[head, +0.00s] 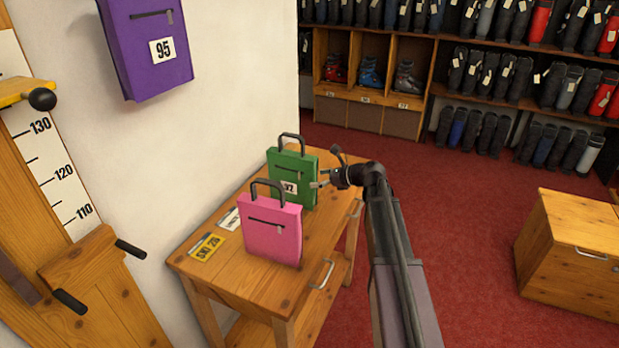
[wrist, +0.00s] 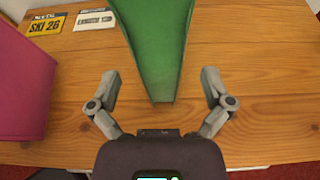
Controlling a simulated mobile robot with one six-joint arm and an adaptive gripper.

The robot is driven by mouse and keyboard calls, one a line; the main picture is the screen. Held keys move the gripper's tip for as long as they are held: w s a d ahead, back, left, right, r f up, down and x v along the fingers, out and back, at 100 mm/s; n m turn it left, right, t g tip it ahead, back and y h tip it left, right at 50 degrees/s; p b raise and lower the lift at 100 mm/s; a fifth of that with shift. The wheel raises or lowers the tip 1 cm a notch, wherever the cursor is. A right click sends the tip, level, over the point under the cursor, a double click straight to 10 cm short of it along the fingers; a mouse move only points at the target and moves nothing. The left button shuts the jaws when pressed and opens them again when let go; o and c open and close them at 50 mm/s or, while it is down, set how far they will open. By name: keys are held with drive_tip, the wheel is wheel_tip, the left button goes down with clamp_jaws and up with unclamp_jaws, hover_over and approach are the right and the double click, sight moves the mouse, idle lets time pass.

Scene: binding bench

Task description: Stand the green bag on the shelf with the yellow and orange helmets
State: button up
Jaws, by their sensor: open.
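The green bag (head: 293,177) stands upright on a small wooden table, with a dark handle on top and a tag reading 97. In the wrist view the green bag (wrist: 160,45) lies straight ahead, its narrow side between my fingers. My gripper (head: 318,184) is at the bag's right side in the head view. In the wrist view my gripper (wrist: 158,90) is open, with one finger on each side of the bag and gaps showing. I cannot see the yellow and orange helmets or their shelf in either view.
A pink bag (head: 272,230) stands on the wooden table (head: 240,283) close to the green one. A yellow card (head: 207,247) and a white card lie by the wall. A purple bag (head: 147,45) hangs above. Cubbies (head: 388,107) with boots stand at the back.

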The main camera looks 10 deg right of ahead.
drive_tip(key=p+v, duration=0.2)
drive_tip(key=v, duration=0.6)
drive_tip(key=shift+p, duration=0.3)
drive_tip(key=shift+s+d+r, duration=0.1)
